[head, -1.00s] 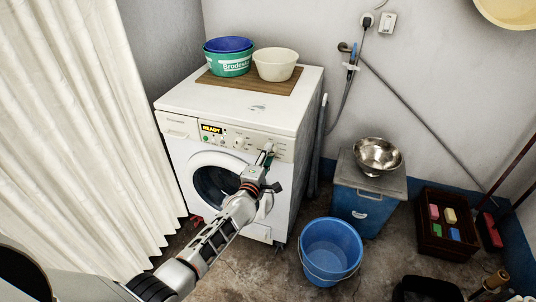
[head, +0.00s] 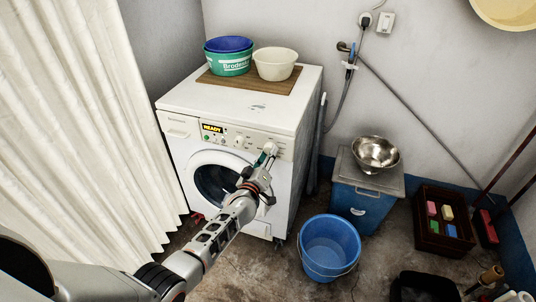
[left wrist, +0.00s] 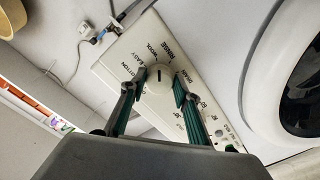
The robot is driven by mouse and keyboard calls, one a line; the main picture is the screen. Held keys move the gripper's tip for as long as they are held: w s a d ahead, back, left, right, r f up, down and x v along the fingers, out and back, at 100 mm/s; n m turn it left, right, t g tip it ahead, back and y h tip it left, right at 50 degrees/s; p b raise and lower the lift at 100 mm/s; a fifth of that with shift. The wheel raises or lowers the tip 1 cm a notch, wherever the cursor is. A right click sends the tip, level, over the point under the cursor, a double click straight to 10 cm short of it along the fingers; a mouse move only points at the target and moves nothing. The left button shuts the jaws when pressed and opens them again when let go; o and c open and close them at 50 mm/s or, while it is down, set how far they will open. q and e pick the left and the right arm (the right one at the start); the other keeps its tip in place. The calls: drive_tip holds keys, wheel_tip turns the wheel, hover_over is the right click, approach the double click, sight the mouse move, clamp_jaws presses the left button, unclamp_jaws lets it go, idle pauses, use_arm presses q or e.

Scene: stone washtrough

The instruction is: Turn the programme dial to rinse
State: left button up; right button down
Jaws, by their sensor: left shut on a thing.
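The white washing machine (head: 235,115) stands against the wall, with READY on its small display (head: 213,128). Its round white programme dial (head: 270,148) is at the right of the front panel. In the left wrist view, the dial (left wrist: 154,79) has a dark mark; printed words around it include COTTON, EASY, WOOL, RINSE and DRAIN. The mark points to the upper side, near WOOL and RINSE; I cannot tell the exact setting. My left gripper (head: 265,158) is at the panel, its green-padded fingers (left wrist: 155,95) shut on the dial from both sides. My right gripper is out of view.
The round door (head: 217,186) is below the panel. Basins stand on the machine top, including a cream one (head: 275,64). A blue bucket (head: 329,247) and a blue cabinet with a metal bowl (head: 375,153) stand to the right. A white curtain (head: 75,130) hangs at left.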

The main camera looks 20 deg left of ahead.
use_arm(q)
drive_tip(key=m, duration=0.5)
drive_tip(key=shift+a+m, duration=0.1)
drive_tip(key=shift+m, duration=0.3)
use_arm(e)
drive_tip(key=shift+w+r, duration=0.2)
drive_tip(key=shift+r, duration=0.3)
use_arm(q)
drive_tip(key=shift+m, duration=0.4)
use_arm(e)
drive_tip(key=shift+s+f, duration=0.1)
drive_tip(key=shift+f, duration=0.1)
use_arm(q)
drive_tip(key=o, duration=1.1)
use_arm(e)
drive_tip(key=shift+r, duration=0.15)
